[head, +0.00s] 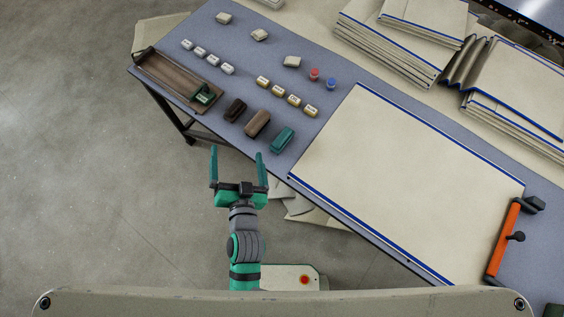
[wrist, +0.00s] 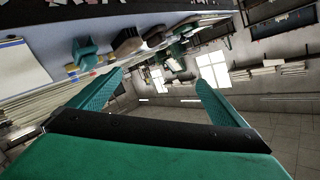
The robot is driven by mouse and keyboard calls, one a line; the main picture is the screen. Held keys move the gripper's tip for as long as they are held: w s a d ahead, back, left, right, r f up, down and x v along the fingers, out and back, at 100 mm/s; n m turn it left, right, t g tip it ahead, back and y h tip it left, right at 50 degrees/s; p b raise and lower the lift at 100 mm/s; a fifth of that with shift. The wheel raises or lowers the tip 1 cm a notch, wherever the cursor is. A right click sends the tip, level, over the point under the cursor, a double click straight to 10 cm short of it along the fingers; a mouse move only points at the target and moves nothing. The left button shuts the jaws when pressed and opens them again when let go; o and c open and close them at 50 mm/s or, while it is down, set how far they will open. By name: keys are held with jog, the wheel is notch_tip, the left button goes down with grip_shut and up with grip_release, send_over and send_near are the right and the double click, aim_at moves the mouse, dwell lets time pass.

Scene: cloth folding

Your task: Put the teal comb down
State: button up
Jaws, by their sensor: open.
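The teal comb (head: 282,139) looks like a small rounded teal block. It rests on the blue-grey table (head: 226,43) near its front edge, to the left of a large cream cloth sheet. It also shows in the wrist view (wrist: 84,49) at the upper left, beyond the left finger. My gripper (head: 237,154) is open and empty, with its fingers wide apart. It is in front of the table's edge, to the left of the comb and apart from it. In the wrist view, nothing is between the fingers (wrist: 160,80).
A dark brown block (head: 235,110) and a brown block (head: 257,123) lie left of the comb. A brown tray (head: 176,78) holds a green item (head: 203,95). The cream sheet (head: 410,180) has blue edges. An orange-handled tool (head: 503,240) lies at its right. The floor around my gripper is open.

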jog(key=s+d+r+n+h, duration=0.1)
jog(key=s+d+n, duration=0.1)
jog(key=s+d, duration=0.4)
jog(key=s+d+r+n+h, duration=0.1)
jog(key=s+d, duration=0.5)
jog(key=s, duration=0.7)
jog(key=shift+d+n+h, duration=0.3)
jog(key=shift+n, duration=0.2)
jog(key=shift+s, duration=0.1)
jog(key=shift+c, duration=0.7)
